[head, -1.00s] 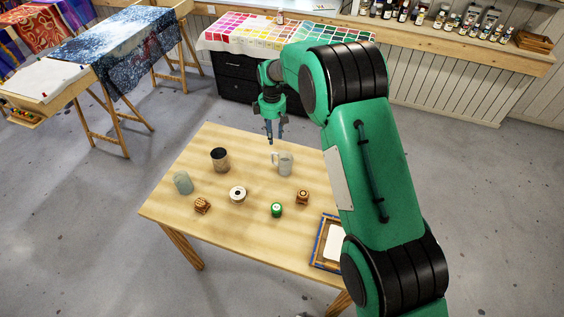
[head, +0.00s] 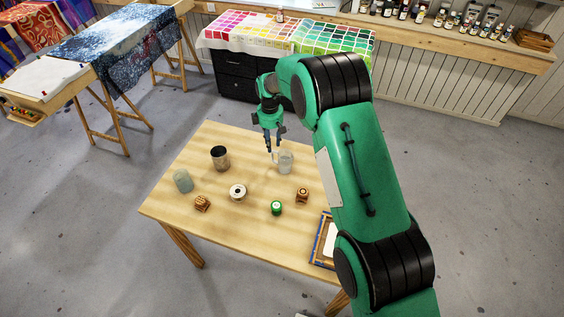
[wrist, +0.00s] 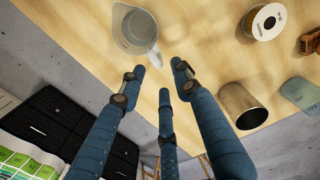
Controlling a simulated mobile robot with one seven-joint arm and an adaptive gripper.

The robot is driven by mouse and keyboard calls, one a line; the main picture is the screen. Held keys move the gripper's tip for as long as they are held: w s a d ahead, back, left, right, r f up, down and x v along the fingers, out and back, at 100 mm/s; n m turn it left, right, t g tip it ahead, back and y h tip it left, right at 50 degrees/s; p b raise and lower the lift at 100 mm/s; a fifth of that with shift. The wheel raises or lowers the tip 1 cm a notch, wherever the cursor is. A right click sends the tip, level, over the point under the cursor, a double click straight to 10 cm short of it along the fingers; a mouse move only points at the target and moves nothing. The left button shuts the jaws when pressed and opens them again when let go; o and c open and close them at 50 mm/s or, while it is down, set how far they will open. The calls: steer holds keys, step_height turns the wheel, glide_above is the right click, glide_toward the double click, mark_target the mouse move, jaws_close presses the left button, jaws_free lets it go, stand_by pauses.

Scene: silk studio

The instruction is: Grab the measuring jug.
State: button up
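The measuring jug (head: 285,161) is a clear, pale vessel with a handle, standing upright on the wooden table (head: 205,228) near its far side. In the wrist view the jug (wrist: 133,30) is at the top, left of centre, with its handle turned toward the fingers. My gripper (head: 273,149) is low over the table beside the handle side of the jug. In the wrist view the three blue fingers of my gripper (wrist: 160,76) are spread apart with nothing between them. I cannot tell whether a fingertip touches the handle.
A dark cup (head: 220,158) stands left of the jug, with a frosted glass (head: 183,181) beyond it. A blue-edged frame (head: 326,240) lies at right.

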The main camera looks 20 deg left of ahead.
mark_target(272, 159)
steer(key=shift+f, duration=1.85)
steer(key=shift+f, duration=0.1)
steer(key=shift+f, duration=2.5)
jaws_close()
